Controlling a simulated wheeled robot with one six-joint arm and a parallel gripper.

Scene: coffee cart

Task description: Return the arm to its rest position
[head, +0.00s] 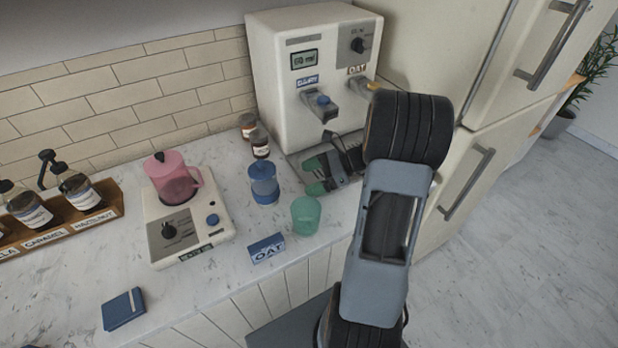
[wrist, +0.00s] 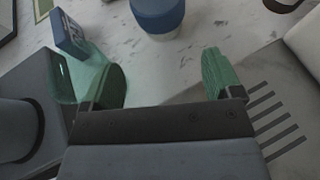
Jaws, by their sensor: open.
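My gripper (head: 316,177) is open, with green fingertips, low over the tray in front of the milk dispenser (head: 290,120). My arm reaches in from the lower right of the head view. In the wrist view my gripper (wrist: 160,82) has its two fingers wide apart with nothing between them. A green translucent cup (head: 305,216) stands on the counter just in front of the gripper. In the wrist view this cup (wrist: 66,84) shows at the left, partly behind the left finger; I cannot tell whether they touch.
A blue-banded jar (head: 263,184) stands left of my gripper. A blue OAT sign (head: 267,248) is near the counter edge. A pink pitcher (head: 174,180) sits on a burner (head: 190,232), left of the jar. A fridge (head: 450,190) stands right of my arm.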

